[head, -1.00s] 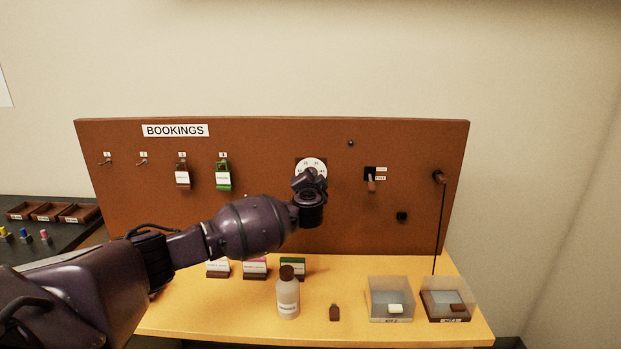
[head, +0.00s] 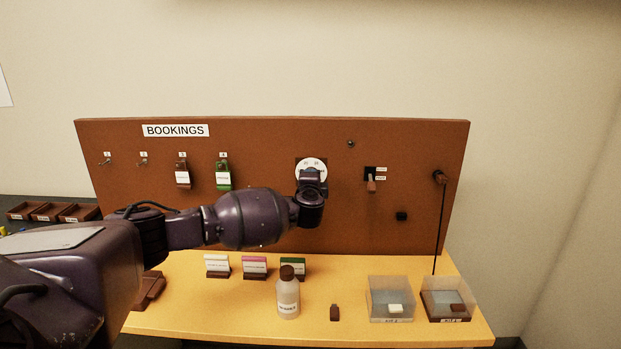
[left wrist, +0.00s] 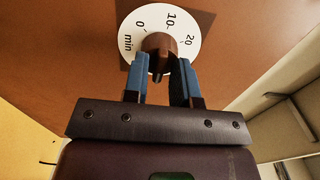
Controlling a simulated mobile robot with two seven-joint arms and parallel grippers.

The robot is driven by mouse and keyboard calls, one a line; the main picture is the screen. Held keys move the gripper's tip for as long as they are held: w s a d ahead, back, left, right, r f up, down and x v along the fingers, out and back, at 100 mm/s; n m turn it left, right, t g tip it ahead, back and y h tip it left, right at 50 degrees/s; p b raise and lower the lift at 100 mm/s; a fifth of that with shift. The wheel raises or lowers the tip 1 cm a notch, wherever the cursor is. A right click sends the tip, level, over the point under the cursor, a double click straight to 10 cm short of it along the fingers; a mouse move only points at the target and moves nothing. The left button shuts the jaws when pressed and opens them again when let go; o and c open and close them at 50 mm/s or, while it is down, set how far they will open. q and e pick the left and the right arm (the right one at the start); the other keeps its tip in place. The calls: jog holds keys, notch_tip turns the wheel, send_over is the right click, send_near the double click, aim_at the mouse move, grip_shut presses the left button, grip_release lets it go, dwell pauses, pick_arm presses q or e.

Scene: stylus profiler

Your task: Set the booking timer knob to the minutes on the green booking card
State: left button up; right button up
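The booking timer dial (head: 308,165) is white on the brown board, mostly hidden by my left wrist in the head view. The left wrist view shows its face (left wrist: 130,42) with 0, 10, 20 and "min", and its brown knob (left wrist: 160,44). My left gripper (left wrist: 162,68) is open; its blue fingers stand on either side of the knob, and I cannot tell whether they touch it. A green card stand (head: 298,263) is on the table behind the bottle; its writing is unreadable. A green tag (head: 223,178) with a white label hangs on a board hook. My right gripper is out of view.
A white bottle (head: 288,298) with a brown cap stands before the card stands, beside a small brown item (head: 334,313). Two clear boxes (head: 378,305) (head: 434,308) are at right. A lever switch (head: 371,184) and a corded knob (head: 439,177) are on the board right of the dial.

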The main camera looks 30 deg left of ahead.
pick_arm(q)
jog(key=n, duration=1.2)
grip_shut()
